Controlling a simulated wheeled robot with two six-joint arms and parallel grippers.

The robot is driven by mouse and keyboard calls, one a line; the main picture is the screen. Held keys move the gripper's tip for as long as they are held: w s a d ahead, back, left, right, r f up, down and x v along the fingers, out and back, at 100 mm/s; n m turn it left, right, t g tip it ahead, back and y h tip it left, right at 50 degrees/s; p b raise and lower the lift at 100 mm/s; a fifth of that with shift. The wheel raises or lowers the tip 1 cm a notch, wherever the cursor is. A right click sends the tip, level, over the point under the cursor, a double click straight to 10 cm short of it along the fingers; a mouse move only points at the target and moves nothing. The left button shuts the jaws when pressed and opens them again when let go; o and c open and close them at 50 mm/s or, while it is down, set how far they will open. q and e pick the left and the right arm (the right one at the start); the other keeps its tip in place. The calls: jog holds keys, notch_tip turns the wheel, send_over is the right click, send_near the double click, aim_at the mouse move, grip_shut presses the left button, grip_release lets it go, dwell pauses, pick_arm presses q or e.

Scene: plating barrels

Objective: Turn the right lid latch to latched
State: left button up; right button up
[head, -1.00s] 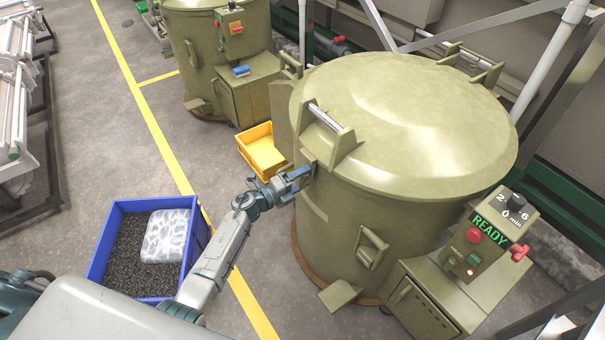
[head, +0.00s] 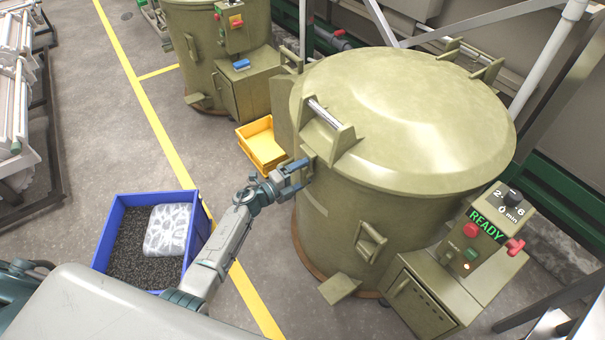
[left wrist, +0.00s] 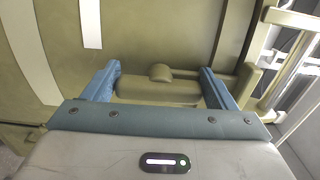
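The near olive barrel (head: 400,215) has a domed lid (head: 410,110) that is down on it. A small olive latch (head: 309,168) sits on its side below the lid's left hinge-like bracket, partly hidden by my left gripper (head: 296,177). In the left wrist view, an olive block with a rounded knob (left wrist: 160,73) lies between the two blue fingers of my left gripper (left wrist: 157,88). The fingers are spread wide, one at each end of the block; I cannot tell whether they touch it. My right gripper is not in view.
A control box (head: 490,235) reading READY stands at the barrel's right. A yellow bin (head: 263,150) lies behind my gripper, and a blue crate (head: 116,225) with dark parts and a bag is at left. A second barrel (head: 193,60) stands farther back.

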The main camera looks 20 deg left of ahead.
pick_arm(q)
jog(key=o, duration=0.4)
jog(key=shift+c, duration=0.2)
jog(key=b+v, duration=0.1)
jog(key=v, duration=0.9)
jog(key=shift+s+a+b, duration=0.3)
jog(key=shift+b, duration=0.1)
